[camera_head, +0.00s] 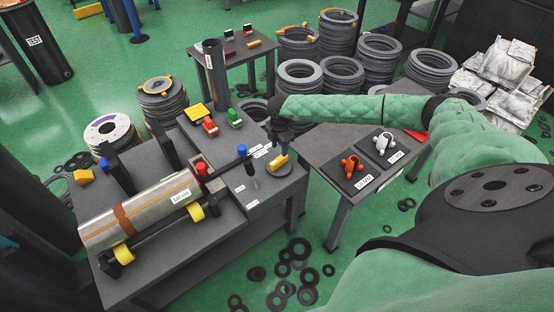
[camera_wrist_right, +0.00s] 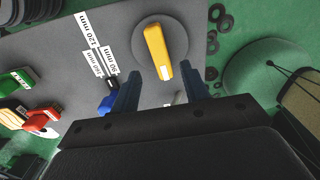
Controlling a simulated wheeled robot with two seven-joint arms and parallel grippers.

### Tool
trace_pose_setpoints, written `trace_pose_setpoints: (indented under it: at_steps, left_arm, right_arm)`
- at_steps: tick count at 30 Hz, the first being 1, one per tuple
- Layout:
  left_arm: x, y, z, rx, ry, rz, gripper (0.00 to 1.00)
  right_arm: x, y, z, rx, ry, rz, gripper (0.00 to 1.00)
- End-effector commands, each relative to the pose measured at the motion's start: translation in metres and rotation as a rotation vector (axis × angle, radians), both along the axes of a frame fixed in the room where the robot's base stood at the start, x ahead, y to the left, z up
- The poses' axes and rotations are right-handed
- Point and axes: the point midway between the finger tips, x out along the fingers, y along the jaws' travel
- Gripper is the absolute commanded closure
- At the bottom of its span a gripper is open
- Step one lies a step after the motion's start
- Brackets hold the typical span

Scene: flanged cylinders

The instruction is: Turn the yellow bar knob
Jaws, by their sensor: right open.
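The yellow bar knob (camera_head: 278,162) sits on a dark panel at the right end of the grey workbench. In the right wrist view the yellow bar knob (camera_wrist_right: 158,52) stands on a round grey disc (camera_wrist_right: 176,35), its long side running nearly up and down the picture. My right gripper (camera_wrist_right: 160,88) is open and empty; the knob's near end lies just beyond and between the fingertips, with no contact seen. In the head view my right gripper (camera_head: 284,140) hangs over the knob and partly hides it. My left gripper is not in view.
A blue-topped lever (camera_head: 243,152) and white millimetre labels (camera_wrist_right: 97,48) are beside the knob. A metal cylinder (camera_head: 145,212) lies on rollers at the left. Red (camera_head: 210,127) and green (camera_head: 234,118) blocks stand behind. A side table (camera_head: 332,146) holds red and white clamps.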

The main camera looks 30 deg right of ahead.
Motion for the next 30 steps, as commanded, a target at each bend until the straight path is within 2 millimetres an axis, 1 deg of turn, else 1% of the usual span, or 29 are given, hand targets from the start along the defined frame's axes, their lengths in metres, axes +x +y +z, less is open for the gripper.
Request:
trace_pose_setpoints:
  at_steps: [5,8,18,21,25,30]
  left_arm:
    - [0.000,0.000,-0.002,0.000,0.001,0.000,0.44]
    - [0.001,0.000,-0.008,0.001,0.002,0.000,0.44]
    - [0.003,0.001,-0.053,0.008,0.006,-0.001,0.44]
    - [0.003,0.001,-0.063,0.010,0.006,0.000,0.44]
    - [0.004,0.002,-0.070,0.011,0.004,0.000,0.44]
    - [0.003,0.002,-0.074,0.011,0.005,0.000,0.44]
  right_arm:
    - [0.000,0.001,-0.002,0.000,-0.001,0.063,0.55]
    - [0.000,0.000,-0.010,-0.001,0.000,0.064,0.55]
    - [0.000,0.000,-0.056,-0.002,0.000,0.063,0.55]
    - [0.000,0.001,-0.067,-0.001,0.000,0.063,0.55]
    - [0.000,0.000,-0.076,-0.002,-0.001,0.062,0.55]
    - [0.000,0.000,-0.078,-0.002,-0.001,0.062,0.55]
